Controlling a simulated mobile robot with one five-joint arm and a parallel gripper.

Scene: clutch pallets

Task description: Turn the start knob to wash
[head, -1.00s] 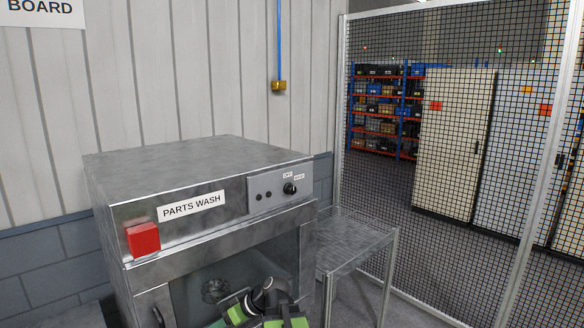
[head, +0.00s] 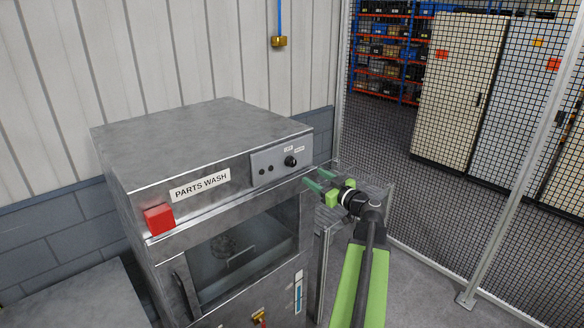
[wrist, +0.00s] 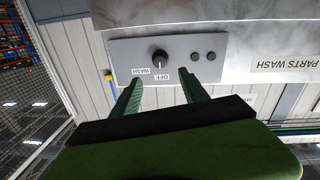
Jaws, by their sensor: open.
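The parts washer (head: 215,130) is a grey metal cabinet labelled PARTS WASH. Its control panel (head: 262,160) carries the black start knob (head: 290,161), with OFF and WASH labels above it. In the wrist view, which is upside down, the knob (wrist: 160,58) shows a pale pointer mark that appears to face the OFF label (wrist: 161,77); the WASH label (wrist: 140,71) is beside it. My gripper (head: 318,179) is open and empty, a little right of and below the knob. In the wrist view its two green fingers (wrist: 160,84) straddle the line to the knob, apart from it.
A red block (head: 159,219) sits at the washer's front left corner. Two small dark buttons (wrist: 203,57) are beside the knob. The glass door (head: 245,250) is below. A metal side table (head: 372,196) and mesh fence (head: 440,190) stand on the right.

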